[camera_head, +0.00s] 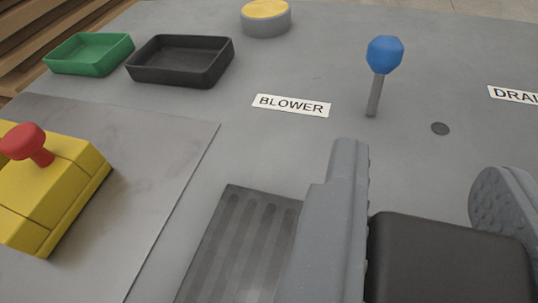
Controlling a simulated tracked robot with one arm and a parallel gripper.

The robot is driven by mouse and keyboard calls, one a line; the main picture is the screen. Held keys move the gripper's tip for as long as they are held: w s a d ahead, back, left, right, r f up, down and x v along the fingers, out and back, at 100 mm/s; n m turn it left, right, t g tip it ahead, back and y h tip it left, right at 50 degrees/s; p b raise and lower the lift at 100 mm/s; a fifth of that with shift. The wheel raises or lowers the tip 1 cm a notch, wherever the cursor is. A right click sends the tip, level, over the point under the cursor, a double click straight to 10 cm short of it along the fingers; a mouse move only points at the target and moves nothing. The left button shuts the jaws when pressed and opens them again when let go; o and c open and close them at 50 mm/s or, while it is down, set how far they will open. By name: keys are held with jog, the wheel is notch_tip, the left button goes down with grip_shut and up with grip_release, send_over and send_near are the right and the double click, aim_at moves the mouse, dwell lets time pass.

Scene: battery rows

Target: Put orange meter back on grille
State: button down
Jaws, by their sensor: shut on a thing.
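My gripper (422,170) is at the lower right, with one grey finger on each side of a black block (445,260). It is shut on this block, whose lower part runs out of the picture. No orange shows on it, so I cannot tell if it is the orange meter. The grille (235,245), a dark grey slotted plate, lies flat on the grey panel just left of my left finger. That finger hides its right side, and its near end is cut off. The visible part of the grille is bare.
A blue-knobbed lever (384,57) stands beyond my gripper, near the BLOWER label (291,105). A yellow box with a red button (24,143) is at left. A green tray (88,54), black tray (180,61) and round yellow-topped button (266,17) are at the back.

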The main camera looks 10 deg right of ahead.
jog(key=shift+w+a+f+b, duration=0.15)
jog(key=shift+w+f+b, duration=0.15)
jog(key=shift+f, duration=0.35)
jog(key=shift+w+a+f+b, duration=0.1)
jog(key=shift+w+f+b, duration=0.15)
jog(key=shift+w+f, duration=0.25)
jog(key=shift+w+a+f+b, duration=0.15)
jog(key=shift+w+f+b, duration=0.1)
jog(key=shift+f, duration=0.5)
jog(key=shift+r, duration=0.1)
jog(key=c, duration=1)
grip_release()
jog(key=p+v, duration=0.2)
jog(key=v, duration=1)
jog(key=shift+r, duration=0.15)
